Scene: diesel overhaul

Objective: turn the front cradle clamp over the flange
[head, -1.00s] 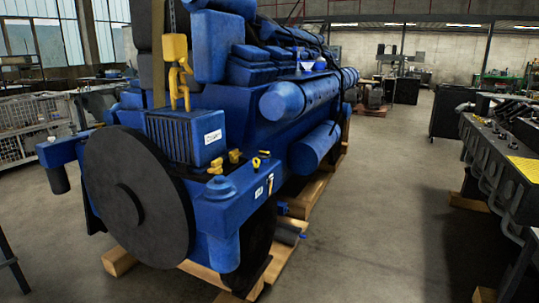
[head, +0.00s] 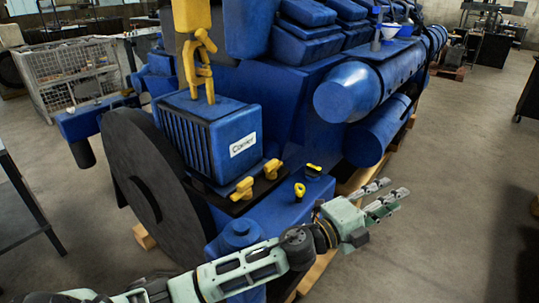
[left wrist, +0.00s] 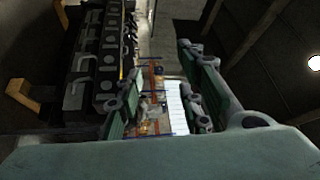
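Two yellow clamps sit on the black cradle plate (head: 228,207) beside the blue box with the white label. The nearer clamp (head: 242,188) is by the box's front corner, and the other clamp (head: 272,168) is further right. I cannot tell from here how either clamp lies over the flange. My left gripper (head: 396,190) is right of the clamps, clear of them, and points away to the right. Its fingers are apart with nothing between them, as the left wrist view (left wrist: 157,85) also shows. My right gripper is in neither view.
The blue box (head: 225,140) stands on the engine behind a large black wheel (head: 145,185). A yellow ring-topped piece (head: 299,190) and a black-and-yellow cap (head: 313,171) stand between the clamps and my left gripper. A yellow hook (head: 197,65) hangs above the box.

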